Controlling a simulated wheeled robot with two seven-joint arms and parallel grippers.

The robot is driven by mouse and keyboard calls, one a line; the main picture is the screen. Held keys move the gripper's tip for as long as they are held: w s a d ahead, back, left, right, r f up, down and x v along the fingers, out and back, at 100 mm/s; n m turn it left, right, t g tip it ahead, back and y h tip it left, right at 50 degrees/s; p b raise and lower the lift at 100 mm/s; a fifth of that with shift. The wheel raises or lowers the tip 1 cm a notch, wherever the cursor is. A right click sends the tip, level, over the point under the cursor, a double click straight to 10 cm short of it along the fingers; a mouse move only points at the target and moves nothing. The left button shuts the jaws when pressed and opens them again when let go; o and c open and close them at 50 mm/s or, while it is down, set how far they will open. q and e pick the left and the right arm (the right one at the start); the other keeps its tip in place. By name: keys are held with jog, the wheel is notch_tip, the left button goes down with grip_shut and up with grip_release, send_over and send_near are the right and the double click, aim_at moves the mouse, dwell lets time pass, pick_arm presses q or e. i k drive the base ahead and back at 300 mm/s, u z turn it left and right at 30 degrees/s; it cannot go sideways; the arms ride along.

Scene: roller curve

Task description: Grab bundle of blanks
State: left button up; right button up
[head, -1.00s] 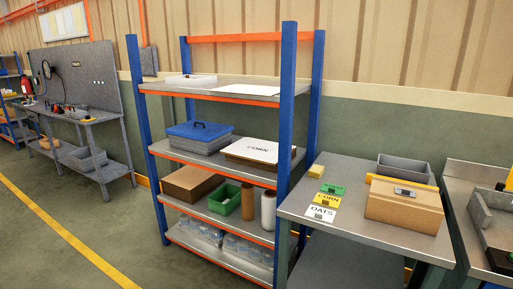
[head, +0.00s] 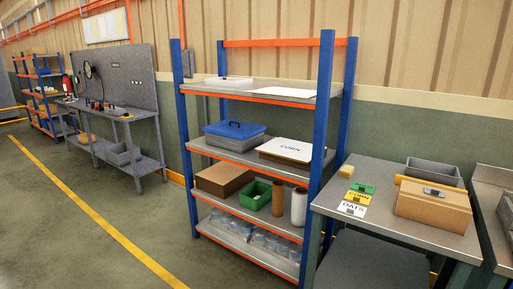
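No thing in the head view is clearly a bundle of blanks. A small pale-yellow block (head: 346,171) lies at the back left of the grey table, behind a fan of green, yellow CORN and white OATS cards (head: 358,196). A flat white box marked CORN (head: 291,150) lies on the rack's second shelf. A white sheet (head: 285,91) and a shallow white tray (head: 229,82) lie on the top shelf. Clear-wrapped items (head: 270,240) lie on the bottom shelf, their contents too small to tell. Neither of my grippers is in view.
The blue-and-orange rack (head: 327,110) holds a blue-lidded grey box (head: 234,135), a brown box (head: 224,180), a green bin (head: 256,194) and two rolls (head: 299,206). The grey table (head: 410,226) bears a cardboard box (head: 433,205) and a grey bin (head: 437,171). Open floor (head: 60,220) is at left.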

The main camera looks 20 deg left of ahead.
aim_at(293, 150)
jog(key=u, duration=1.15)
jog(key=i, duration=1.35)
jog(key=u, duration=0.45)
jog(key=i, duration=1.95)
jog(key=z, duration=0.85)
